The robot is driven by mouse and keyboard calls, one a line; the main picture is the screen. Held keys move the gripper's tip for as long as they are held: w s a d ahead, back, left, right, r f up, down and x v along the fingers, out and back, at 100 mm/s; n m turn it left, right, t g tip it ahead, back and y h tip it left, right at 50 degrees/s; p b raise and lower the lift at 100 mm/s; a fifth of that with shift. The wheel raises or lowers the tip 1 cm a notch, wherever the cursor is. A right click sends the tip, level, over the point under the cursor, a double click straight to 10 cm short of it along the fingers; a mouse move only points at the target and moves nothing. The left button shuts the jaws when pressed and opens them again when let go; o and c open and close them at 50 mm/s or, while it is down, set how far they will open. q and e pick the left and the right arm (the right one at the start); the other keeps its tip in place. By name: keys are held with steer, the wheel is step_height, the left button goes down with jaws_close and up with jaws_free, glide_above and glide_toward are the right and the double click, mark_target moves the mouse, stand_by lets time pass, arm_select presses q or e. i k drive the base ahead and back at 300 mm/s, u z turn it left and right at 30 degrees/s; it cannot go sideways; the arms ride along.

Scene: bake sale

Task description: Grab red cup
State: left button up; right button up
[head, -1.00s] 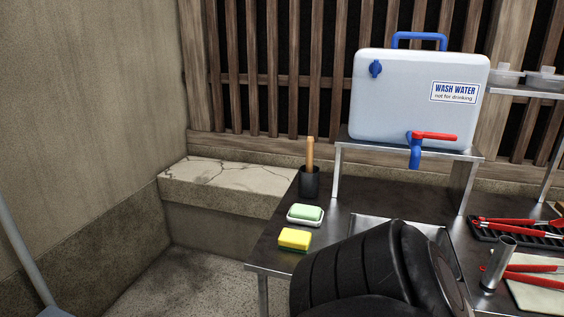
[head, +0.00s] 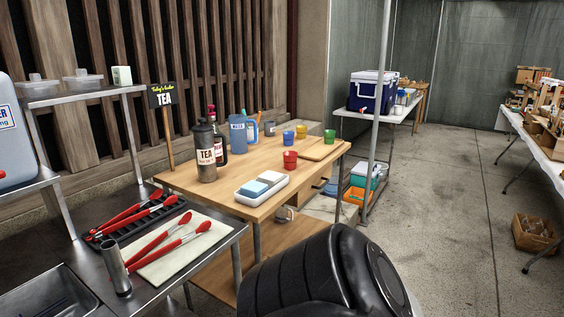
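The red cup (head: 290,160) stands upright on the wooden tea table (head: 225,192), near its front edge and behind the white tray (head: 249,199) with a blue and a white block. A yellow cup (head: 301,132), a blue cup (head: 288,138) and a green cup (head: 330,136) stand behind it and to its right. Neither of my grippers is in view. A black ribbed part of my own arm fills the bottom middle, apart from the cup.
A dark tea flask (head: 205,152), a bottle and a blue jug (head: 238,135) stand left of the cup. A metal pole (head: 378,110) rises right of the table. A steel counter (head: 215,245) with red tongs is at front left. Open floor (head: 445,210) lies to the right.

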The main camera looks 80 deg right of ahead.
mark_target(290, 157)
steer(key=z, duration=3.8)
steer(key=i, duration=1.95)
steer(key=u, duration=1.65)
